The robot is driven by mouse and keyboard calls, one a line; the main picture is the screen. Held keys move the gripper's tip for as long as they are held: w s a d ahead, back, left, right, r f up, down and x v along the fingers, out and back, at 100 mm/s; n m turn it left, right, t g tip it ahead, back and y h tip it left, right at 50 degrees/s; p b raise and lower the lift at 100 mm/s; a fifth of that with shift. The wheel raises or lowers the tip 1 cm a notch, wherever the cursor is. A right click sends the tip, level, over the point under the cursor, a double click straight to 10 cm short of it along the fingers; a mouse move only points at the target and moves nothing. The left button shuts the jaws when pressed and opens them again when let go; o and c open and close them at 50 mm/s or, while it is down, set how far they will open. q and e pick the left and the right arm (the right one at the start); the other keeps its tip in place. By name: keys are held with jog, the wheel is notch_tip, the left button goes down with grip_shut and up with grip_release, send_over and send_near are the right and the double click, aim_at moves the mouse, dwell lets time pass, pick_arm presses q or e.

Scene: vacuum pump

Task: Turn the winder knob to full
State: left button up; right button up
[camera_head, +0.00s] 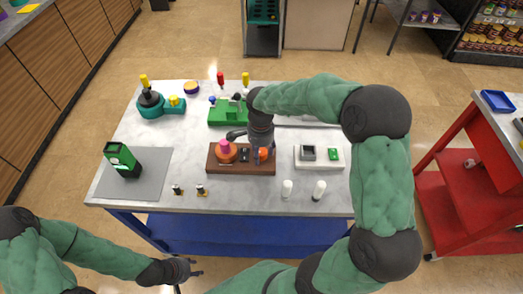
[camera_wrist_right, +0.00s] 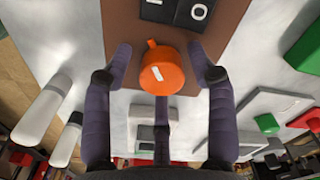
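A brown board (camera_head: 240,169) lies on the table with a round orange knob (camera_head: 264,154) at its right end. In the right wrist view the orange knob (camera_wrist_right: 161,72) has a small side tab and a white mark. My right gripper (camera_head: 259,146) is over this knob. In the wrist view its dark fingers (camera_wrist_right: 163,70) are spread around the knob, with gaps at the sides. A black switch (camera_head: 244,154) and an orange disc with a pink knob (camera_head: 225,148) are also on the board. My left gripper (camera_head: 187,269) is low, off the table's front edge, its fingers apart and empty.
A white tray (camera_head: 331,164) stands right of the board, a green block (camera_head: 221,115) behind it. Small white-topped bottles (camera_head: 287,189) stand in front. A green device (camera_head: 122,159) sits on a grey mat (camera_head: 105,187) at left. A red cart (camera_head: 460,196) stands at right.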

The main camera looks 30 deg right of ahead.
aim_at(261, 152)
jog(key=shift+r, duration=0.1)
notch_tip(261, 152, up, 12)
dwell(0.7)
dwell(0.5)
